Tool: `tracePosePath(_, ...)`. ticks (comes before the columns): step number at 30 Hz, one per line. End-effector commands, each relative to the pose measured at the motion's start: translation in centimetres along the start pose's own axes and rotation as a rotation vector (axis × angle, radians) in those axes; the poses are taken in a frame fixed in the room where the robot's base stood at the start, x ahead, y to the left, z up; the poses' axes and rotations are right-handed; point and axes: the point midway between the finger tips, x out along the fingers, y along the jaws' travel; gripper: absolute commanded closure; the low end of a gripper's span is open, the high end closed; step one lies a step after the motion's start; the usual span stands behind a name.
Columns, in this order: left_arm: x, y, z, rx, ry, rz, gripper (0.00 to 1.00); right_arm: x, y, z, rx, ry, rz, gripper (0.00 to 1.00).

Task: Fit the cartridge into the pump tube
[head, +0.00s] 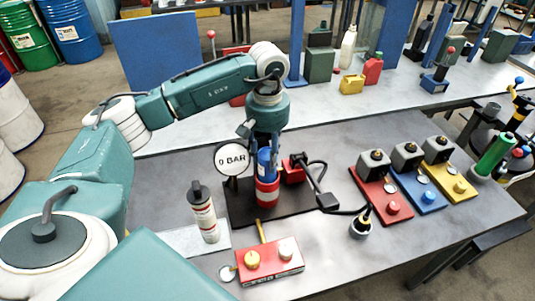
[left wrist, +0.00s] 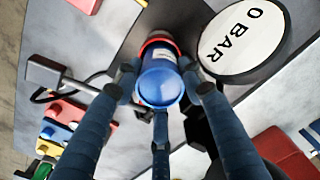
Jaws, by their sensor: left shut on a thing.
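A blue cartridge (head: 264,163) stands upright in my left gripper (head: 266,148), directly above the red pump tube (head: 267,196) with its white band. The cartridge's lower end meets the tube's top; I cannot tell how deep it sits inside. In the left wrist view the fingers (left wrist: 165,75) close around the blue cartridge (left wrist: 160,85), and the red tube rim (left wrist: 158,40) shows just beyond it. The tube stands on a black base plate (head: 237,210) beside a round gauge (head: 230,159) reading 0 BAR. My right gripper is not in view.
A white-and-red bottle with a dark cap (head: 203,214) stands left of the base plate. A red block (head: 270,263) with brass knobs lies in front. Red (head: 382,197), blue (head: 421,189) and yellow (head: 454,182) units stand to the right.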

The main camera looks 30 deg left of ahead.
Motion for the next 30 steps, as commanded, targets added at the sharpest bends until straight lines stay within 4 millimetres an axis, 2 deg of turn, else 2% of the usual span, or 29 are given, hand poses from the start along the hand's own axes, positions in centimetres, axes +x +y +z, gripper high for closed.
tracePosePath(11,0.6,0.0,-0.1,-0.001,0.002,0.001,1.00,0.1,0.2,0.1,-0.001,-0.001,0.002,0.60)
tracePosePath(12,0.6,0.0,0.0,-0.001,0.001,0.000,0.56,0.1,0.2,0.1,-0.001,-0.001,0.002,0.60)
tracePosePath(14,0.6,0.0,0.0,-0.001,0.000,0.000,0.44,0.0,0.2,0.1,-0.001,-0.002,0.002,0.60)
tracePosePath(15,0.6,0.0,0.0,-0.001,0.000,0.000,0.41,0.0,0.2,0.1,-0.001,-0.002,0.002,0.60)
tracePosePath(26,0.1,0.0,-0.1,-0.001,0.002,0.001,0.41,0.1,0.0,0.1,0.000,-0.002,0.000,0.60)
tracePosePath(30,-1.8,0.1,-0.1,-0.001,0.006,0.004,0.41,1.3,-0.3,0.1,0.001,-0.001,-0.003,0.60)
